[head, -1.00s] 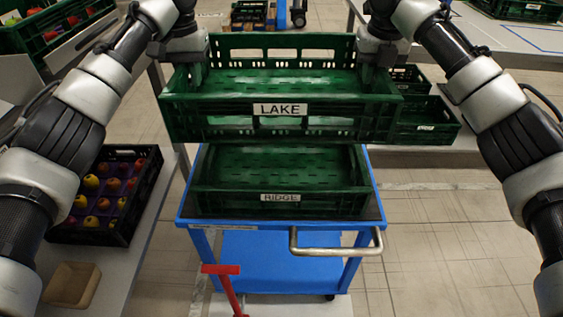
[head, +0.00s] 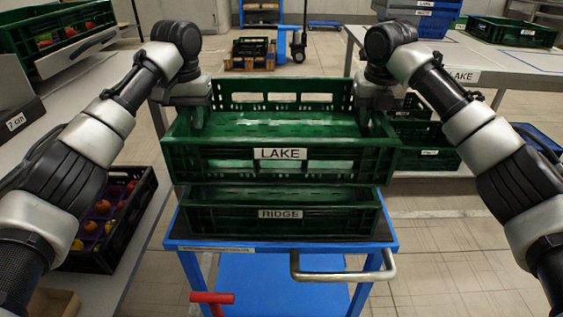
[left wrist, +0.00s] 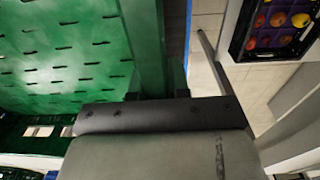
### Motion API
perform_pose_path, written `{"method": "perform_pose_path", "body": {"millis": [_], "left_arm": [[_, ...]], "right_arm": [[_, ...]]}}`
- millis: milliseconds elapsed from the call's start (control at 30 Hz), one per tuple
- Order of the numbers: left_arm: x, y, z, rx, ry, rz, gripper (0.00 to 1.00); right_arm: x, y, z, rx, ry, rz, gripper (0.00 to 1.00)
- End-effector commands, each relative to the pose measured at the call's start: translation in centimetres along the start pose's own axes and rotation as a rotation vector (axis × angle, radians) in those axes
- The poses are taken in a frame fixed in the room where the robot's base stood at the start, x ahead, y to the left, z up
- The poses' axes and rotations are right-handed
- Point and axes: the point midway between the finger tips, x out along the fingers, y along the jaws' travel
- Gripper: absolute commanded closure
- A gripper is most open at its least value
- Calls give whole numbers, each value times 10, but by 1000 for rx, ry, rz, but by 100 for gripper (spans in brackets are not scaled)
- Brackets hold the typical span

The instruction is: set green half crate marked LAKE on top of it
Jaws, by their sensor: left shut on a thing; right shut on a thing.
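The green half crate marked LAKE (head: 225,165) is empty and level in the head view. It sits directly above the green crate marked RIDGE (head: 225,222), which stands on the blue cart (head: 187,244). LAKE hides most of RIDGE's inside, and I cannot tell whether the two touch. My left gripper (head: 198,115) is shut on LAKE's left side wall, and my right gripper (head: 366,112) is shut on its right side wall. The left wrist view shows LAKE's slotted floor (left wrist: 60,55) and the wall at the jaws.
A dark crate of fruit (head: 120,215) stands at the left. More green crates (head: 425,150) stand behind at the right, beside a pale table (head: 470,75). The cart's metal handle (head: 340,275) and a red handle (head: 212,298) are in front.

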Motion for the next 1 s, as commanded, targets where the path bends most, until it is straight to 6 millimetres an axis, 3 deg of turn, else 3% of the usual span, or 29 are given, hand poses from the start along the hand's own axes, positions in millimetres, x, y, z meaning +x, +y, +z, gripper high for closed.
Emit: {"method": "perform_pose_path", "body": {"millis": [900, 933, 1000], "left_arm": [[51, 0, 0, 0, 1, 0, 100], [49, 0, 0, 0, 0, 0, 80], [48, 0, 0, 0, 0, 0, 69]], "right_arm": [[51, 0, -8, -2, -2, 1, 100], [49, 0, -7, -2, -1, 0, 80], [48, 0, -7, -1, 0, 0, 69]]}}
